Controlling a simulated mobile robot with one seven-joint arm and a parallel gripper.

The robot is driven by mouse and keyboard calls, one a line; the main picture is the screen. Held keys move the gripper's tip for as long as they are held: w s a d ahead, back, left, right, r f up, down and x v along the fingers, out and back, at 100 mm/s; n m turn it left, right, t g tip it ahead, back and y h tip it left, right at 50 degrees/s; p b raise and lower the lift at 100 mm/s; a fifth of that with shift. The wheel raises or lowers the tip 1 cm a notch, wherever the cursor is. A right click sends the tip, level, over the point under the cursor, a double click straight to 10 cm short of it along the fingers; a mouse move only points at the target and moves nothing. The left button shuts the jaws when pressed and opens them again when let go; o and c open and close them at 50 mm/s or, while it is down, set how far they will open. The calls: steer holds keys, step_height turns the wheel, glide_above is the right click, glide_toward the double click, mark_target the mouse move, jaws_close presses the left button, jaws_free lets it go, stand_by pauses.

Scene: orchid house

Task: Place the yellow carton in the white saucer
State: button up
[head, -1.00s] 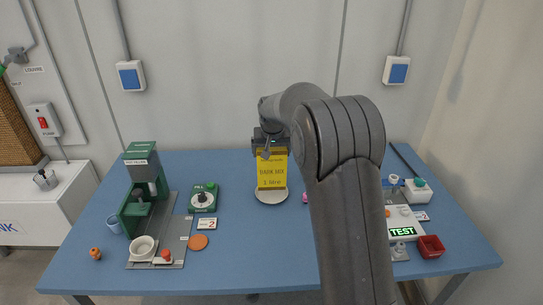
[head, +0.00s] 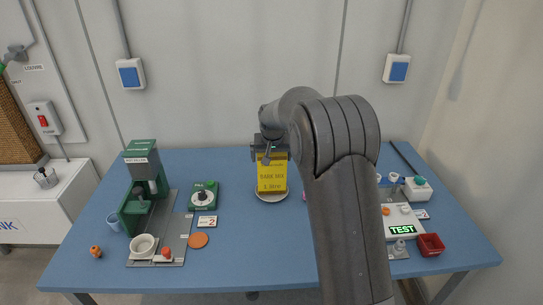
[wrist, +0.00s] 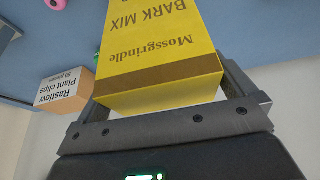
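The yellow carton (head: 272,180) stands over the white saucer (head: 264,198) at the middle of the blue table, leaning a little. Its lower end is at the saucer and hides most of it; I cannot tell whether it bears on it. My gripper (head: 270,152) is at the carton's top end. In the wrist view the carton (wrist: 160,60) lies between the two fingers of my gripper (wrist: 170,95), which look shut on it near its top. The saucer does not show there.
A green press (head: 142,190) and a green dial box (head: 203,195) stand left. An orange disc (head: 198,240) lies in front. At right are a TEST panel (head: 402,231) and a red bin (head: 431,245). A plant clips box (wrist: 65,88) shows in the wrist view.

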steer(key=shift+r, duration=0.35)
steer(key=v, duration=1.1)
steer(key=s+d+r, duration=0.4)
steer(key=s+r, duration=0.3)
steer(key=s, duration=0.3)
steer(key=s+d+f, duration=0.1)
steer(key=s+d, duration=0.1)
steer(key=s, duration=0.8)
steer(key=s+d+f, duration=0.2)
steer(key=s, duration=0.9)
steer(key=s+d+f+t, duration=0.1)
steer(key=s+d, duration=0.1)
steer(key=s, duration=0.8)
steer(key=shift+s+f, duration=0.3)
steer(key=shift+s, duration=0.05)
